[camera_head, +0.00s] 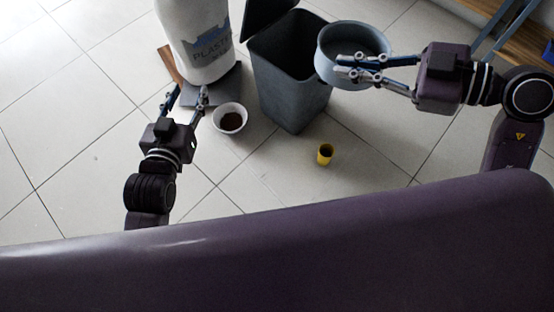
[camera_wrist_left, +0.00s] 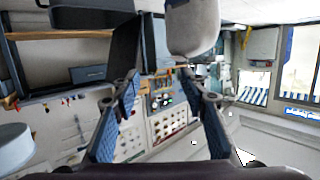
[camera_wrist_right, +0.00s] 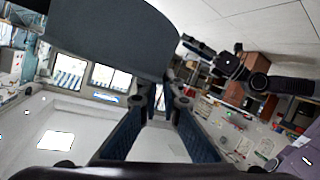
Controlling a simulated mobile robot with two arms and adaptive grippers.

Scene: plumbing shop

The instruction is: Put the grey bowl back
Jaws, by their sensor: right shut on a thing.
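The grey bowl (camera_head: 326,68) is round and deep, in the upper right of the head view, off the floor and beside the dark bin's right side. My right gripper (camera_head: 344,66) is shut on its near wall, with the fingers reaching in from the right. The bowl's grey side (camera_wrist_right: 95,40) fills the upper left of the right wrist view, beyond the fingertips. Its underside and what lies directly below it are hidden. My left gripper (camera_head: 186,97) is open and empty, near the plaster bag; its two spread fingers also show in the left wrist view (camera_wrist_left: 166,100).
The dark grey bin (camera_head: 295,98) stands open beside the bowl. A white plaster bag (camera_head: 202,45) stands on a dark slab (camera_head: 222,92). A white bowl with brown contents (camera_head: 230,118) and a yellow cup (camera_head: 325,154) are on the tiles. Floor at left is clear.

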